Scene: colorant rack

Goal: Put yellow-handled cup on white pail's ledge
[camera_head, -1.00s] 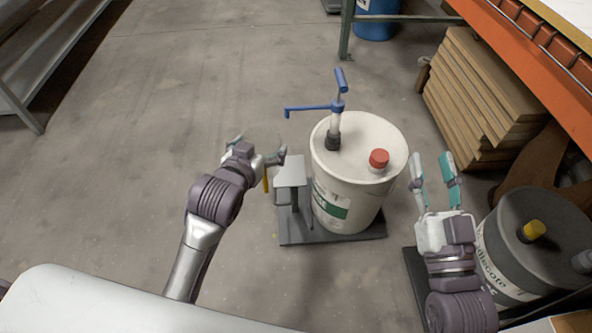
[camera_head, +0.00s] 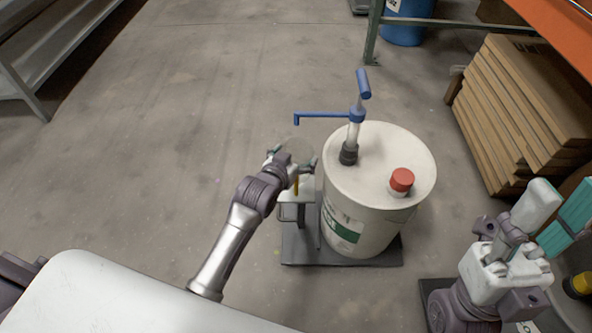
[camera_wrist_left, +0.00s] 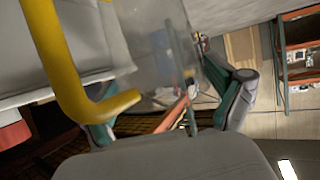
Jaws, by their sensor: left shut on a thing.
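In the left wrist view the handle (camera_wrist_left: 75,75) and clear wall (camera_wrist_left: 158,45) are close up, between my fingers (camera_wrist_left: 170,105). The white pail (camera_head: 350,190) has a blue pump and red cap. Its small grey ledge (camera_head: 306,196) is at its left, partly hidden under my gripper and the cup; I cannot tell whether they touch. My right gripper (camera_head: 553,214) is open and empty.
The blue pump's spout (camera_head: 320,115) reaches left, just beyond the cup. The pail stands on a dark base plate (camera_head: 300,250). A dark drum with a yellow cap (camera_head: 579,284) is at the lower right. Stacked boards (camera_head: 520,110) stand behind.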

